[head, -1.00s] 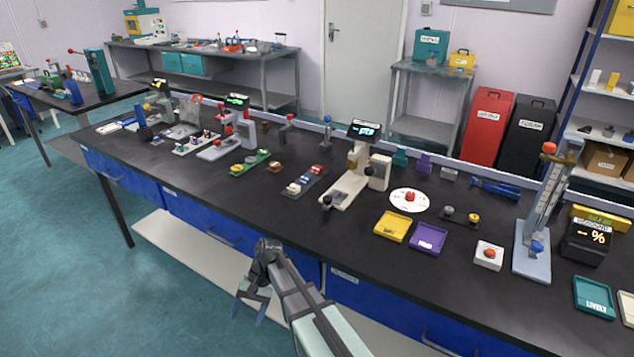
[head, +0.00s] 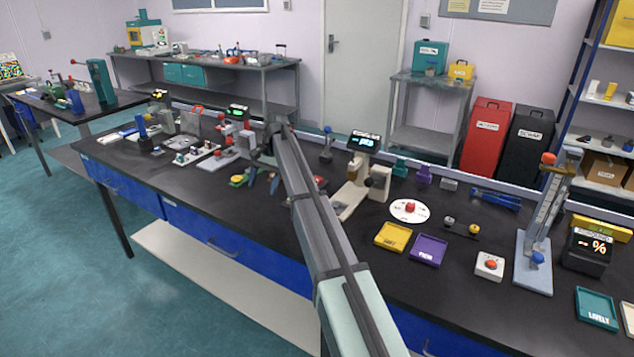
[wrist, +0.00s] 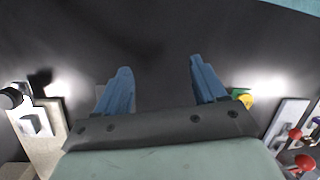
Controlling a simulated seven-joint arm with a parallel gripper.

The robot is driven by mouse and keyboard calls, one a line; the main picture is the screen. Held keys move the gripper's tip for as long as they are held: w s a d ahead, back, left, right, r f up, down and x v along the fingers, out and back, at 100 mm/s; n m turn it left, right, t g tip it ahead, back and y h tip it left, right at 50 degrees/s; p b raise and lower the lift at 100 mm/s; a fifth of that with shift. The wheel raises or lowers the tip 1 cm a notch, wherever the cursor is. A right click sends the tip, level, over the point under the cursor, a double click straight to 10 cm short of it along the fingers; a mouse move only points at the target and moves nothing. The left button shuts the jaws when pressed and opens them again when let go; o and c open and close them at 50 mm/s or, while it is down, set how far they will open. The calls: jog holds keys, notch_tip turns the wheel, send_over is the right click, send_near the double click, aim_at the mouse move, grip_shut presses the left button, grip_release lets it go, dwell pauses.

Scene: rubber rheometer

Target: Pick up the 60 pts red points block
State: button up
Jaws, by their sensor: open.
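I cannot make out a block marked 60 pts in either view. A small red item (head: 320,181) shows just right of my arm in the head view, partly hidden by it; its label is not readable. My arm covers the bench between that item and the green tray.
A beige instrument (head: 352,190) with a lit display stands right of my arm. A grey instrument with red knobs (head: 226,140) stands to the left. Yellow (head: 393,237) and purple (head: 429,250) trays lie farther right. The bench's front strip at left is clear.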

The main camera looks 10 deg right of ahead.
jog(key=w+d+r+m+h, duration=0.2)
jog(key=w+d+r, duration=0.2)
jog(key=w+d, duration=0.65)
jog(key=m+t+h, duration=0.1)
jog(key=m, duration=0.1)
send_near(318, 177)
notch_tip(318, 177, down, 9)
jog(key=shift+s+a+r, duration=0.1)
jog(key=shift+s+r, duration=0.05)
jog(key=shift+r, duration=0.05)
jog(key=shift+c, duration=0.2)
jog(key=c, duration=1.1)
jog(key=shift+r, duration=0.1)
